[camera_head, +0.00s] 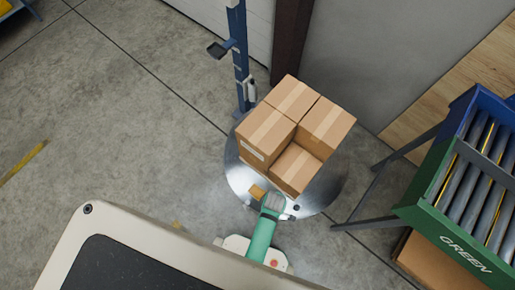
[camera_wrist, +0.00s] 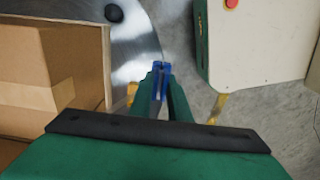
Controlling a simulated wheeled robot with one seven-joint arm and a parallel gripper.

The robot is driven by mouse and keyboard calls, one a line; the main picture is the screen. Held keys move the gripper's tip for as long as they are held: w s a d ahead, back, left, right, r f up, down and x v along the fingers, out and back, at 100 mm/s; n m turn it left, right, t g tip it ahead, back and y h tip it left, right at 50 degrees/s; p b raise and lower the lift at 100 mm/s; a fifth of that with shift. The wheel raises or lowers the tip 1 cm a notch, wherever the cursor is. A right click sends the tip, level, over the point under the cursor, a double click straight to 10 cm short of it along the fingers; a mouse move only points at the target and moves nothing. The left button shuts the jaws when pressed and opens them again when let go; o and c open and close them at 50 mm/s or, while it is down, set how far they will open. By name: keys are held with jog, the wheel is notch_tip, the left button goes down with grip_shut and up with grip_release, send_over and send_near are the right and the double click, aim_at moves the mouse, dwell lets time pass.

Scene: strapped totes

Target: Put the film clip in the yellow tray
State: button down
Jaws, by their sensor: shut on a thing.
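A small blue piece, apparently the film clip (camera_wrist: 161,76), sits between the fingertips of my gripper (camera_wrist: 161,88) in the wrist view. The green fingers are closed on it, above the edge of a round metal turntable. In the head view my green and grey arm reaches to the turntable's near edge; the fingertips and the clip cannot be made out there. A yellow thing (camera_head: 5,7) at the top left corner, on a blue frame, may be the yellow tray; only a part shows.
Stacked cartons (camera_head: 295,130) stand on the turntable (camera_head: 236,178), close to my gripper's left in the wrist view. A blue mast (camera_head: 240,55) rises behind. A green roller conveyor (camera_head: 450,225) is at the right.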

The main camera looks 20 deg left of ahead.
jog(key=w+a+f, duration=0.8)
jog(key=a+f, duration=0.1)
jog(key=shift+w+a+f, duration=0.15)
jog(key=shift+w+a, duration=0.15)
jog(key=shift+w+a+f, duration=0.25)
jog(key=shift+a+f, duration=0.05)
jog(key=shift+f, duration=1.65)
jog(key=shift+f, duration=0.1)
jog(key=c, duration=1.7)
grip_release()
jog(key=shift+o, duration=0.2)
jog(key=shift+s, duration=0.1)
notch_tip(320, 180, up, 12)
